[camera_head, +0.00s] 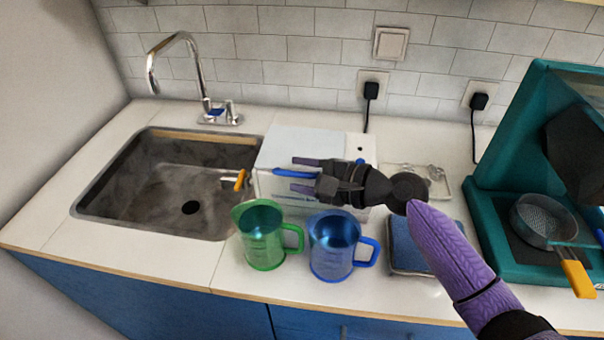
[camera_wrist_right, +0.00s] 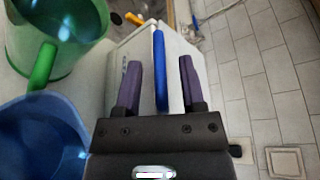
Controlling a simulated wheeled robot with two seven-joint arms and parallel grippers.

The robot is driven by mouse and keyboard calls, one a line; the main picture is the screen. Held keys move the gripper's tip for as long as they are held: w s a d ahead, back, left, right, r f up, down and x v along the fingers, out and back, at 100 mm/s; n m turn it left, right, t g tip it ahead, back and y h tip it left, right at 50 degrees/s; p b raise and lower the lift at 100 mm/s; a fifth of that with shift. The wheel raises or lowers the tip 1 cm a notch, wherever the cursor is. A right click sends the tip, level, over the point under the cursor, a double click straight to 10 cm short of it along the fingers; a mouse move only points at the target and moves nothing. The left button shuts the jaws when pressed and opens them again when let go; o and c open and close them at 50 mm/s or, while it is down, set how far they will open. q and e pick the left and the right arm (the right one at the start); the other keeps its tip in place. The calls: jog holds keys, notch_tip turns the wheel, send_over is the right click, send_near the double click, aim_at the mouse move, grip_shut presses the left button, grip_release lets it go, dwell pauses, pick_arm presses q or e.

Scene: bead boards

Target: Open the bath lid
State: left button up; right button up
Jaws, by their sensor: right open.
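The bath is a white box (camera_head: 264,190) on the counter, right of the sink, with a pale flat lid (camera_head: 300,141) that looks closed. A blue bar handle (camera_head: 283,173) is at the lid's front; it also shows in the right wrist view (camera_wrist_right: 160,72). My right gripper (camera_head: 295,175) reaches in from the right over the bath. Its purple fingers (camera_wrist_right: 161,70) are open, one on either side of the blue handle, with visible gaps. The gripper hides part of the lid and the bath's front. My left gripper is not in view.
A green jug (camera_head: 262,240) and a blue jug (camera_head: 333,245) stand close in front of the bath. A sink (camera_head: 150,190) with a tap (camera_head: 180,45) lies left. A tiled wall is behind.

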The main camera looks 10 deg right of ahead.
jog(key=shift+w+a, duration=0.1)
jog(key=shift+a, duration=0.05)
grip_shut()
dwell(1.4)
